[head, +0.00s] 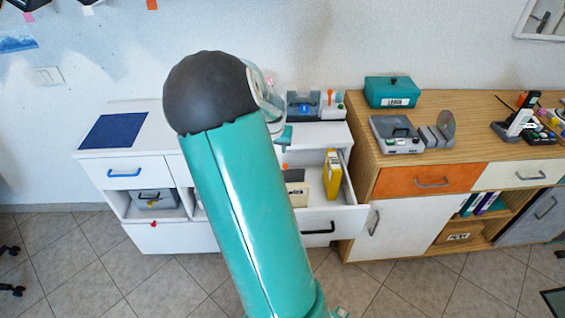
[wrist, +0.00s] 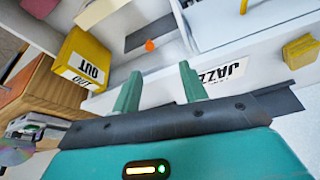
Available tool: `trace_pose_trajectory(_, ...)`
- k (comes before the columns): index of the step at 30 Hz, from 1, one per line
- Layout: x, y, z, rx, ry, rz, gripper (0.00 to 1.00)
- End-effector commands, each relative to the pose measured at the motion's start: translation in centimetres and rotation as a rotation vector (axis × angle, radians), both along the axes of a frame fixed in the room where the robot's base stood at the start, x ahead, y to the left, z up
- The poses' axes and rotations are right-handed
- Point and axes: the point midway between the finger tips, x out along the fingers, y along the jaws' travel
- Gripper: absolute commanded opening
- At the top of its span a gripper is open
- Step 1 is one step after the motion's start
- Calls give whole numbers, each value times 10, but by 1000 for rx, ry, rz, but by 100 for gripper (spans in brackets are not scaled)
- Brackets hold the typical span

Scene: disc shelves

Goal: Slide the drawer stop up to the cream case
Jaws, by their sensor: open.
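In the head view the cream case (head: 297,191) stands in the pulled-out white drawer, partly hidden behind my arm. In the wrist view a white label reading JAZZ (wrist: 222,71) shows on a pale surface just beyond my right finger; I cannot tell for certain that this is the cream case. A small orange knob (wrist: 150,45), seemingly on the drawer stop, shows beside a dark grey panel; it also shows in the head view (head: 285,167). My gripper (wrist: 159,82) is open, its two teal fingers apart with nothing held between them. Whether the fingers touch anything is unclear.
A yellow case (head: 332,176) stands at the drawer's right side; it also shows in the wrist view (wrist: 85,57). The wooden cabinet (head: 470,110) stands close on the right, holding a teal box (head: 391,92) and grey devices. Another yellow object (wrist: 300,49) is at the wrist view's right.

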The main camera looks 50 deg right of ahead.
Motion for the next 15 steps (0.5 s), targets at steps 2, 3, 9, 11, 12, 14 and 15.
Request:
trace_pose_trajectory(2,-7,-17,-8,-21,18,-29,43)
trace_pose_trajectory(3,-8,-21,-10,-27,20,-37,43)
trace_pose_trajectory(9,-8,-31,-25,-33,25,-44,43)
trace_pose_trajectory(11,-6,-33,-34,-32,26,-43,43)
trace_pose_trajectory(12,-5,-36,-41,-32,26,-43,43)
trace_pose_trajectory(14,-3,-39,-52,-32,26,-42,43)
trace_pose_trajectory(15,-2,-42,-59,-31,26,-42,43)
